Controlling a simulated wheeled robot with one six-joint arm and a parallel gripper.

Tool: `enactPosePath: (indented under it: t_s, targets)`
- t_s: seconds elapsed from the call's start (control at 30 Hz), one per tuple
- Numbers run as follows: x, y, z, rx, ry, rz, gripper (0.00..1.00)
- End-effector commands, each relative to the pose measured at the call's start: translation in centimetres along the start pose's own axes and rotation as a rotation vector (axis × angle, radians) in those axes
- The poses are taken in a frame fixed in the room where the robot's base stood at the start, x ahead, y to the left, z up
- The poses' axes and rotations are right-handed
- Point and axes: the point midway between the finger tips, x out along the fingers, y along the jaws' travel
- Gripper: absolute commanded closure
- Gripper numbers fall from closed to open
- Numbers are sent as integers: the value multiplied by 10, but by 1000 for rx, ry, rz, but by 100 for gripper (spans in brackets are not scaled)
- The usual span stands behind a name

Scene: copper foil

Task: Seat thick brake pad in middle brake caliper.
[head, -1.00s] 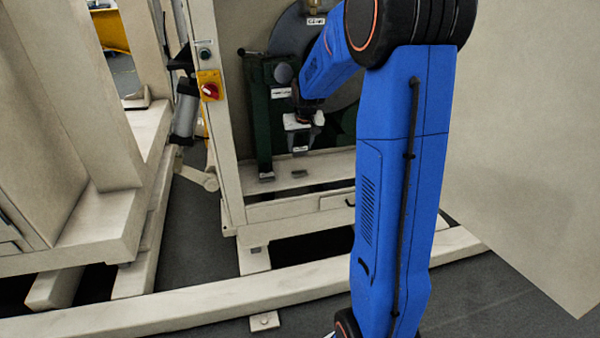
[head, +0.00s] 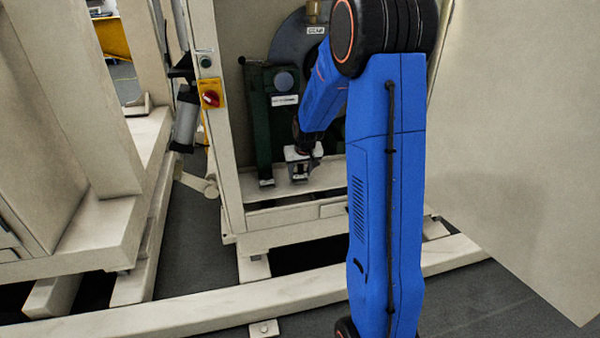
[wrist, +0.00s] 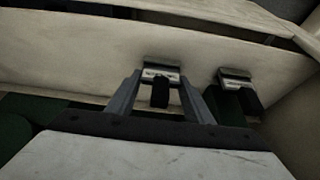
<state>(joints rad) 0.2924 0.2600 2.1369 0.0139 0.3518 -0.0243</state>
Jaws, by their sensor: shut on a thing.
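My gripper (wrist: 161,88) is low at the ledge in the head view (head: 300,172), fingers pointing down. Its two fingers close on a brake pad (wrist: 160,72) with a metal plate and a dark block. In the head view this pad is at the ledge and partly covered by the gripper. A second brake pad (wrist: 237,76) lies on the ledge beside it, free of the fingers; it also shows in the head view (head: 267,183). I cannot tell from the pictures which pad is thicker. The middle brake caliper cannot be made out clearly; my arm covers part of that area.
A dark green bracket (head: 260,125) with a white label stands left of my gripper. A large grey disc (head: 290,40) is behind my arm. The pale ledge (head: 325,177) runs below, inside the cream machine frame (head: 220,130). A red and yellow switch (head: 210,98) is on the frame.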

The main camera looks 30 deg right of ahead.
Motion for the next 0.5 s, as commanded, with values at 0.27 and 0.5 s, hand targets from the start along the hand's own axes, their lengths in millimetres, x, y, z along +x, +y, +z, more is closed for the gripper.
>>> enactPosePath:
  t_s: [0.27, 0.5]
  targets:
    - [4, 0, 1, 0, 0, 0, 44]
    - [4, 0, 1, 0, 0, 0, 35]
